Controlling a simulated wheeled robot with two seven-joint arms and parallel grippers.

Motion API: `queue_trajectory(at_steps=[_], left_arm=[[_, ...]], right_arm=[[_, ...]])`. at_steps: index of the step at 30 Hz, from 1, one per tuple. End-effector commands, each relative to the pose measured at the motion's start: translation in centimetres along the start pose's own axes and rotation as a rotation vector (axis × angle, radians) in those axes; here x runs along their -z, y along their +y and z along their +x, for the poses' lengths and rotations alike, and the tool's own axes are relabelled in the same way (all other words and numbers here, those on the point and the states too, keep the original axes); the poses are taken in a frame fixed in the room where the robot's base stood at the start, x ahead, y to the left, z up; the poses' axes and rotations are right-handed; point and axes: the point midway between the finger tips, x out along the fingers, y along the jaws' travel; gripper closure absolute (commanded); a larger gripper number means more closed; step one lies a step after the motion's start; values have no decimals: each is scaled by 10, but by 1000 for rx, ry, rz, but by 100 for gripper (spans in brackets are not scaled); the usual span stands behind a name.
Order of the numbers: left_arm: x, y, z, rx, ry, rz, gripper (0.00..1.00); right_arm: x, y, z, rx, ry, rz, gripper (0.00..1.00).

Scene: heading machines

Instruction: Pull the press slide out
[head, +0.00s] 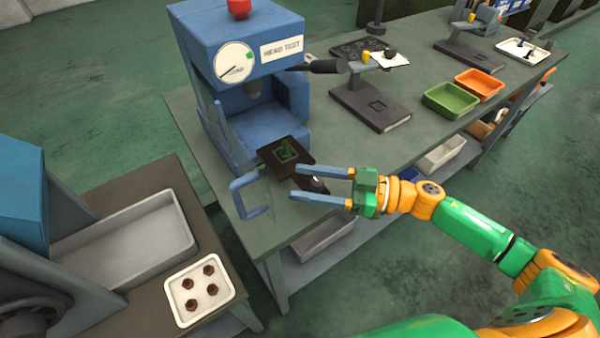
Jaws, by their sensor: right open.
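The blue head test press (240,75) stands on the workbench with a dial on its front. Its dark press slide (283,151) sits at the press's base and carries a small green piece. A dark rounded knob (318,184) shows at the slide's near right end. My right gripper (297,182) is open, its two blue fingers pointing left. One finger passes over the slide's near end and the other lies on the near side of the knob. The knob appears between the fingers; I cannot tell whether they touch it. My left gripper is not in view.
A light blue bent handle (250,198) sticks out left of the slide. A white tray with several brown pieces (200,290) lies at lower left beside a grey bin (130,245). A green tray (450,100) and an orange tray (479,85) stand farther right.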

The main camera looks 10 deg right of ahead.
Motion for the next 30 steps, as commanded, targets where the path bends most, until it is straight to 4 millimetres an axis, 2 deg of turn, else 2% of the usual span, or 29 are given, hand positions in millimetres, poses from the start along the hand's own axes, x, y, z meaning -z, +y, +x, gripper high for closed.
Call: queue_trajectory(at_steps=[3, 10, 11, 17, 18, 30], left_arm=[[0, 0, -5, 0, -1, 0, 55], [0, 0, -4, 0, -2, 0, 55], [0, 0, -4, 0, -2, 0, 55], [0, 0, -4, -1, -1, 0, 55], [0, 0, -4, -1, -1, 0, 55], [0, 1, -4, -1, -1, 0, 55]], right_arm=[[2, 0, 12, 0, 3, 0, 38], [0, 0, 14, -1, 0, 0, 38], [0, 0, 14, -1, 0, 0, 44], [0, 0, 13, -1, 0, 0, 98], [0, 0, 13, -1, 0, 0, 100], [0, 0, 13, -1, 1, -1, 100]])
